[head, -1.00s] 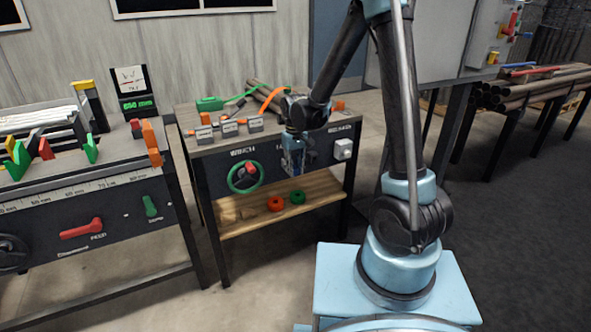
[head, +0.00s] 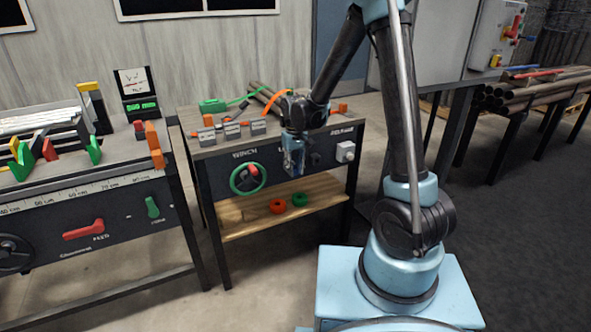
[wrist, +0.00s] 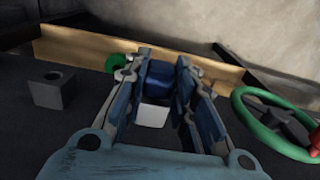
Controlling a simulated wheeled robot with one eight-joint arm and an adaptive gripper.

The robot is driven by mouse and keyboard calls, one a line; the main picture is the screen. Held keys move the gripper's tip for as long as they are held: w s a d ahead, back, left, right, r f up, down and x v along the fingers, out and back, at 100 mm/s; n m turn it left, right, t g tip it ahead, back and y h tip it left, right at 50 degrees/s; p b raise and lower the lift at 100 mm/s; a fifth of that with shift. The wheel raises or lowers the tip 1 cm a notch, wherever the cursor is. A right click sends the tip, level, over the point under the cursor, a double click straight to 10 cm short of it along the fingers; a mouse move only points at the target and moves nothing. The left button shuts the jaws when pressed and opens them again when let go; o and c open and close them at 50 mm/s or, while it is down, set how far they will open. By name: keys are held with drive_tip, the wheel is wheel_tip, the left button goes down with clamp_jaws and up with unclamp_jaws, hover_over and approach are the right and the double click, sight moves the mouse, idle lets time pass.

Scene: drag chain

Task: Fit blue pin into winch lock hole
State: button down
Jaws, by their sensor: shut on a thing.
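My gripper (head: 293,165) hangs in front of the winch bench's dark front panel, right of the winch handwheel. In the wrist view its fingers (wrist: 163,66) are closed on a blue piece (wrist: 159,82), which I take for the blue pin. A pale square face (wrist: 153,116) shows below the blue piece; I cannot tell whether it belongs to the pin. The green winch wheel (head: 248,179) with a red grip also shows in the wrist view (wrist: 262,125). The lock hole cannot be made out, and the pin's tip is hidden.
A pale box (head: 345,151) sticks out of the panel to the right of my gripper. Several grey blocks stand on the bench top. Another bench (head: 90,215) stands left.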

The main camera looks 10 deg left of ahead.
drive_tip(key=shift+w+a, duration=0.1)
drive_tip(key=shift+w, duration=0.05)
drive_tip(key=c, duration=1.2)
unclamp_jaws()
drive_tip(key=shift+c, duration=0.2)
drive_tip(key=shift+r, duration=0.1)
wheel_tip(320, 180, up, 12)
